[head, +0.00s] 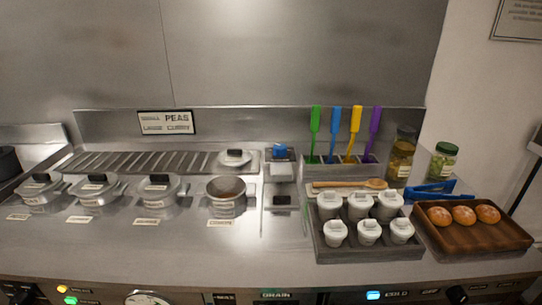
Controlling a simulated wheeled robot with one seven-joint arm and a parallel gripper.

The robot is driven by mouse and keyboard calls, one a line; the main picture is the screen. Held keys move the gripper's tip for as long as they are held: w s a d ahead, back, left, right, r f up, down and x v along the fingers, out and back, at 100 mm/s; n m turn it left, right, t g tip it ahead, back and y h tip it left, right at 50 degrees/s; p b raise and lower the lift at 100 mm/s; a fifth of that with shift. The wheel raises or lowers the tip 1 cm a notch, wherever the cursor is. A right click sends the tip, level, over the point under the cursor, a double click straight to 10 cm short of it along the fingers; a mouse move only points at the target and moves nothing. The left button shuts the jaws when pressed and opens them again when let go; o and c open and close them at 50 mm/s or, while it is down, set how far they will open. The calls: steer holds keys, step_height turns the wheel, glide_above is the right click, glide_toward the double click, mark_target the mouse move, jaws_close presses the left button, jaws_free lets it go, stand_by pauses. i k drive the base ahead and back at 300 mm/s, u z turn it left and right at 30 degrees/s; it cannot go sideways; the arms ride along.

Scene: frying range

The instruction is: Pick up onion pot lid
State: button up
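A round steel lid (221,161) with a black handle lies on the slatted metal rack, just behind an open pot (225,188). The open pot is sunk in the steel counter and shows a brownish inside. Its small front label (234,223) is too blurred to read surely as onion. Three more pots stand in a row to its left, each covered by a lid with a black handle: the left lid (38,188), the middle lid (97,186) and the right lid (158,186). My gripper is not in view.
A grey tray (345,255) of white lidded cups stands right of centre, with a wooden tray (480,251) of buns beside it. Colored utensils, jars (401,160) and a wooden spoon (350,184) stand or lie behind. The counter front (180,250) is clear.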

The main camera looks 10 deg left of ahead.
mark_target(243, 157)
steer(key=z, duration=1.9)
steer(key=k, duration=1.25)
steer(key=u, duration=2.25)
steer(key=i, duration=1)
steer(key=u, duration=0.1)
